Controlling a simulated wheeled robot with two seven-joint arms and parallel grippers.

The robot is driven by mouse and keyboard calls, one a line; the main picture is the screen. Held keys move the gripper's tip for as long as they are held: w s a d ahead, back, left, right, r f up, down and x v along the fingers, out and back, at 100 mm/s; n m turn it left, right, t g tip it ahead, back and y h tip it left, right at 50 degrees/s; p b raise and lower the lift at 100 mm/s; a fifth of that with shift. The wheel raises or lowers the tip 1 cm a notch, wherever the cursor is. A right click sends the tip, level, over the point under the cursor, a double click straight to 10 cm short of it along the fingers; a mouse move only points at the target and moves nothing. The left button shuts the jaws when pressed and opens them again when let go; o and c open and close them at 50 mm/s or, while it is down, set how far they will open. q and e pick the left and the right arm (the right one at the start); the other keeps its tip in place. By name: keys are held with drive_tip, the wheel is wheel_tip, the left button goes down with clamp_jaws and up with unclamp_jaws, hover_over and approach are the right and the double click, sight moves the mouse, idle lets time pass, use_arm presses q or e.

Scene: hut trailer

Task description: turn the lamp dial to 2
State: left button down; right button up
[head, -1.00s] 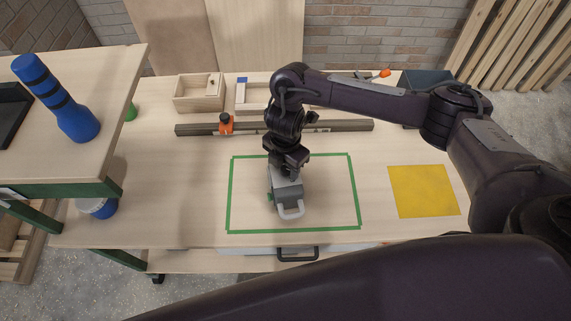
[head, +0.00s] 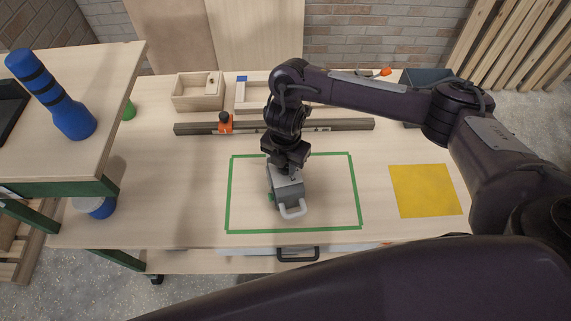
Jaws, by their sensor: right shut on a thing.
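The lamp (head: 287,191) is a small grey box with a pale loop handle (head: 293,209) toward the front. A small green part shows at the lamp's left side. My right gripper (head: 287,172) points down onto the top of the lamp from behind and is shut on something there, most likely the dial. The dial, its marks and the fingertips are hidden or too small to read. My left gripper is not in view.
A yellow square (head: 425,190) lies to the right. A dark rail (head: 345,125) with an orange stop (head: 226,123) runs behind the rectangle. Wooden boxes (head: 199,92) and a dark bin (head: 424,82) stand at the back. A raised side table (head: 100,110) holds a blue cylinder (head: 72,118).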

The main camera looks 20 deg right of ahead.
sight(285, 167)
drive_tip(key=n, duration=0.3)
idle(1.3)
drive_tip(key=o, duration=1)
drive_tip(key=shift+r, duration=0.1)
drive_tip(key=shift+r+p, duration=0.4)
drive_tip(key=shift+r, duration=3.4)
